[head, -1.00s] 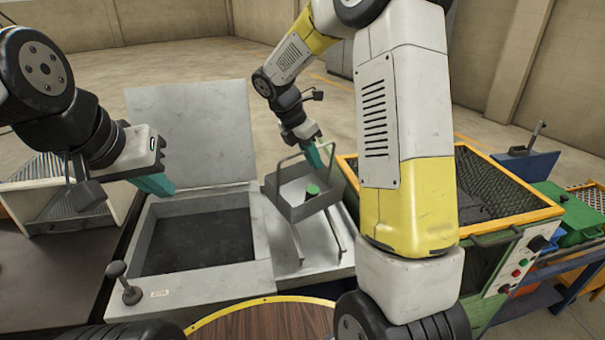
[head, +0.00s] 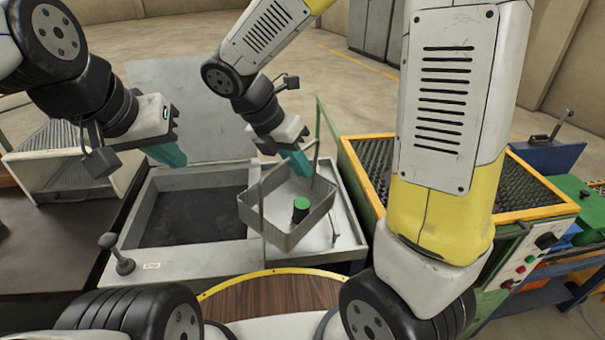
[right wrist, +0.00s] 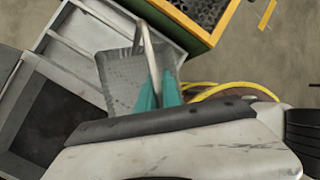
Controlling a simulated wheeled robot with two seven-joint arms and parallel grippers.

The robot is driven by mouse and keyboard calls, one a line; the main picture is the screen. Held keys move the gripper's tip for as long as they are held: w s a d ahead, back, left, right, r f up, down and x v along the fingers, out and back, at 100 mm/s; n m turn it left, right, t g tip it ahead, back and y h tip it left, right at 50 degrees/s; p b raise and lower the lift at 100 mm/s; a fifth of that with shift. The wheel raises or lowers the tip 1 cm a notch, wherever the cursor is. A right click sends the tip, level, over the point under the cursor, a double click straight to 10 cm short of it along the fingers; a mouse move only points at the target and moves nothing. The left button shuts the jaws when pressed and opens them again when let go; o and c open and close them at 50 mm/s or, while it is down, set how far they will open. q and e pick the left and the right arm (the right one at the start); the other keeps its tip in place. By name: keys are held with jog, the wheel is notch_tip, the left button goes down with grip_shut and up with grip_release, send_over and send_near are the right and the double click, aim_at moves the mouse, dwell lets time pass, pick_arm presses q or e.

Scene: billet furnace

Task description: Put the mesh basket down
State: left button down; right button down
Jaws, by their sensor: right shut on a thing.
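The mesh basket (head: 285,238) is a grey open box with a tall handle. It hangs tilted in the head view, over the right edge of the dark-filled tank and the pale tray beside it. A dark cylinder with a green top (head: 301,205) is inside it. My right gripper (head: 304,166) is shut on the basket's handle; the teal fingers (right wrist: 160,92) clasp the handle bar in the right wrist view. Whether the basket's underside touches anything is hidden. My left gripper (head: 170,154) is over the tank's back left, apart from the basket; its finger gap cannot be made out.
The open tank (head: 190,215) has a raised lid behind it and a knobbed lever (head: 116,255) at front left. The pale tray (head: 345,235) lies to its right. A yellow-rimmed green bin (head: 540,212) stands further right. My right upper arm blocks part of that bin.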

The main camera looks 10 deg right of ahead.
jog(key=shift+s+d+r+g+h, duration=0.1)
jog(key=shift+s+d+g+h, duration=0.25)
jog(key=shift+s+d, duration=0.3)
jog(key=w+d+f, duration=0.2)
jog(key=w, duration=0.5)
jog(key=w+d+f, duration=0.2)
jog(key=w+f, duration=0.1)
jog(key=w, duration=0.5)
jog(key=shift+w, duration=0.3)
jog(key=c, duration=1.5)
grip_release()
jog(key=shift+f, duration=0.15)
